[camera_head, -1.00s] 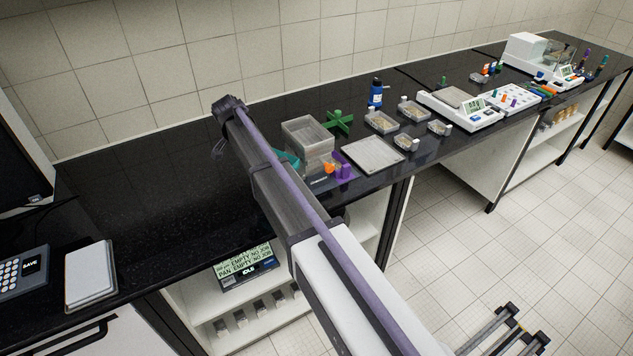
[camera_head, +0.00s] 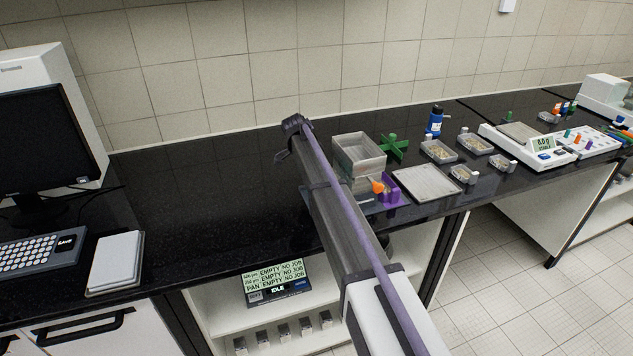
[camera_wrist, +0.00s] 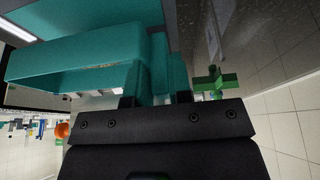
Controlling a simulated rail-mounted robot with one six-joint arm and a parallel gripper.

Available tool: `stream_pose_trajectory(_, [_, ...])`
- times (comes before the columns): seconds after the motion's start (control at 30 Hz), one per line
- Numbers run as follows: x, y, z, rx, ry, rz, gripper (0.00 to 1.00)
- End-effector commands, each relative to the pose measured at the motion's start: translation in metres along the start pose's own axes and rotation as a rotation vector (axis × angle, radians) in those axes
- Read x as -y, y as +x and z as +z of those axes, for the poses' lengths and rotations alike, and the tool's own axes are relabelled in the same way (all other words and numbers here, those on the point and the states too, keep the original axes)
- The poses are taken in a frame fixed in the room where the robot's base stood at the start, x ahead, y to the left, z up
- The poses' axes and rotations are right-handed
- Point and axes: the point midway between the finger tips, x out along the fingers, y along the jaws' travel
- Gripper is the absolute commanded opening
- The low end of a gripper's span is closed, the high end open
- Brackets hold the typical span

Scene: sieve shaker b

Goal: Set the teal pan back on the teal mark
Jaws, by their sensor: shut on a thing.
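The teal pan (camera_wrist: 75,55) fills the upper left of the wrist view, tilted in the picture. My gripper (camera_wrist: 157,98) is shut on an upright teal part of the pan, with one dark finger on each side. Pale contents or a bright surface show through the pan's gap, but I cannot tell which. The teal mark cannot be made out in either view.
Clear stacked boxes (camera_head: 360,150), an orange knob (camera_head: 377,187) and a purple bracket (camera_head: 391,194) stand right of my arm. The black counter (camera_head: 210,190) left of my arm is clear.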

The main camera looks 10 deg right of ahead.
Motion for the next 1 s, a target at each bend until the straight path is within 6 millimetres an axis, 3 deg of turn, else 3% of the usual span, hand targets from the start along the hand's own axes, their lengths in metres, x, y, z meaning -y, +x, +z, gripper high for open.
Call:
stream_pose_trajectory(0.03, [0.0, 0.02, 0.008, 0.0, 0.0, 0.0, 0.0])
stream_pose_trajectory(0.1, [0.0, 0.026, 0.011, 0.0, 0.0, 0.0, 0.0])
stream_pose_trajectory(0.33, [0.0, 0.021, 0.009, 0.0, 0.0, 0.0, 0.0])
stream_pose_trajectory(0.8, [0.0, 0.032, 0.013, 0.0, -0.001, 0.0, 0.0])
stream_pose_trajectory(0.83, [0.0, 0.032, 0.013, 0.0, -0.001, 0.0, 0.22])
stream_pose_trajectory(1.0, [0.0, 0.032, 0.013, 0.0, -0.001, 0.0, 0.39])
